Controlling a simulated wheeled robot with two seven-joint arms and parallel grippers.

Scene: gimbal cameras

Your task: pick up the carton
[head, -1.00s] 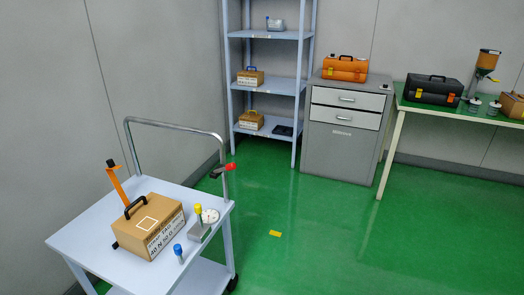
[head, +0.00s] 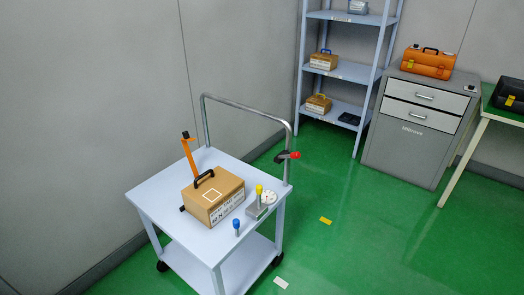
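Two smaller brown boxes stand on the shelf rack, one with a dark handle (head: 323,61) and one with a yellow handle (head: 318,103). Neither of my grippers shows in the head view.
On the cart, an orange upright tool (head: 188,155) stands behind the carton. A blue-capped item (head: 237,226) and a yellow-topped gauge device (head: 258,206) are beside it. A red-tipped clamp (head: 288,156) is on the cart's rail. Green floor (head: 360,235) to the right is largely clear.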

